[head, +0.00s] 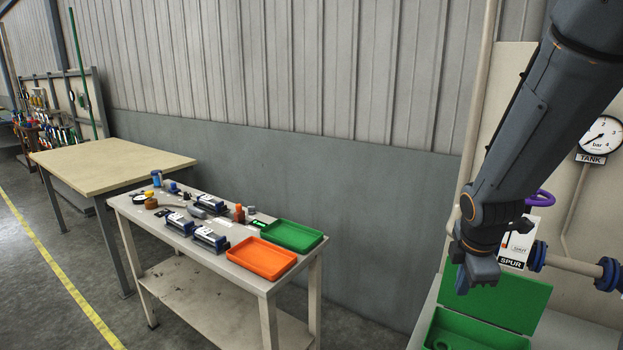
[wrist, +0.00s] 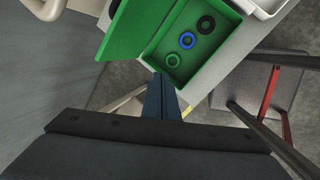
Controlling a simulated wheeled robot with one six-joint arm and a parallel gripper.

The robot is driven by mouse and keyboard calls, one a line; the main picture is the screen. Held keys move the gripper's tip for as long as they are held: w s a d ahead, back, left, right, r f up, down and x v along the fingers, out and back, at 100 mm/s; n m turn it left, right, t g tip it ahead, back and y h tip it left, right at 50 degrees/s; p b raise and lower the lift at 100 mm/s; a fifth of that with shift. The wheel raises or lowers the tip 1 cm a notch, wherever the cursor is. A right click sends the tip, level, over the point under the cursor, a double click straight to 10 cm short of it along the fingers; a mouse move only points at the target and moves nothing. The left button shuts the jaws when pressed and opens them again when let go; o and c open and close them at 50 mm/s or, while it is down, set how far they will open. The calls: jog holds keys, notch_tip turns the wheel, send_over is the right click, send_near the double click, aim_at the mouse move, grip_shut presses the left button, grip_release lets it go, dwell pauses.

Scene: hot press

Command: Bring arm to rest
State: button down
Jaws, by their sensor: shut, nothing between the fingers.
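My arm comes down from the upper right in the head view. My gripper (head: 478,278) hangs at its lower end, pointing down, in front of the green box's raised lid. In the wrist view the gripper's fingers (wrist: 162,98) are together with nothing between them. The open green box (wrist: 182,48) lies beyond the fingertips and holds a black ring (wrist: 206,23), a blue ring (wrist: 188,40) and a green ring (wrist: 173,60). The same box (head: 470,335) shows in the head view, cut off by the bottom edge.
A pipe (head: 575,265) with blue flanges, a purple handle (head: 540,198) and a tank gauge (head: 602,137) stand right of my arm. A workbench (head: 225,262) carries an orange tray (head: 261,258), a green tray (head: 292,235) and several devices. The floor between bench and box is clear.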

jog(key=s+a+f+m+g+y+b, duration=0.1)
jog(key=s+a+f+m+b, duration=0.2)
jog(key=s+a+m, duration=0.2)
jog(key=s+a+f+m+g+b, duration=0.1)
jog(key=s+a+f+m, duration=0.3)
jog(key=a+m, duration=0.5)
jog(key=s+m+b, duration=0.1)
jog(key=m, duration=0.1)
jog(key=shift+f+m+y+b, duration=0.15)
jog(key=shift+m+y+b, duration=0.15)
jog(key=shift+y+b, duration=0.1)
